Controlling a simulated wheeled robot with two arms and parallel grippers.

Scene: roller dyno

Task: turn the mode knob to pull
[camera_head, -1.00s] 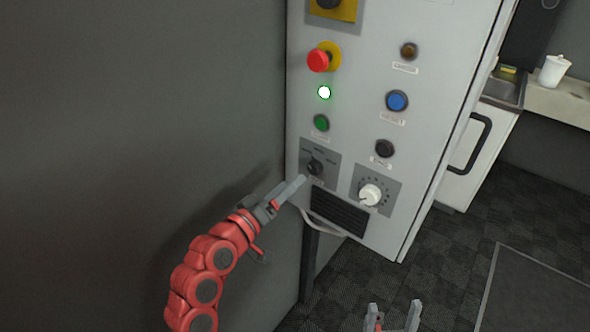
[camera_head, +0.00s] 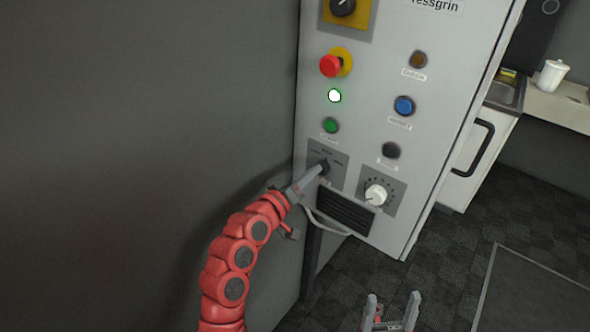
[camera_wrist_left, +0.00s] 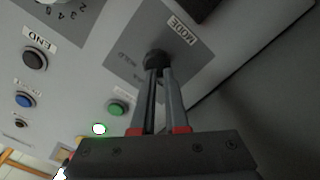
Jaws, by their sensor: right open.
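The mode knob (camera_head: 323,167) is a small dark knob on a grey plate (camera_head: 340,179) low on the cabinet front. In the left wrist view the knob (camera_wrist_left: 157,60) sits at my fingertips, below a MODE label (camera_wrist_left: 180,29). My left gripper (camera_head: 318,171) reaches it from the lower left. Its fingers (camera_wrist_left: 159,73) are close together, one on each side of the knob, and look shut on it. The fingers partly cover the knob, and I cannot tell where it points. My right gripper (camera_head: 393,297) is open and empty, low in the head view, away from the cabinet.
A white dial (camera_head: 376,194) is right of the mode plate, and a black vent (camera_head: 345,212) is below. Above are a green button (camera_head: 330,125), a lit lamp (camera_head: 334,96) and a red emergency stop (camera_head: 331,66). A bent handle (camera_head: 325,224) sits near the cabinet's lower edge.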

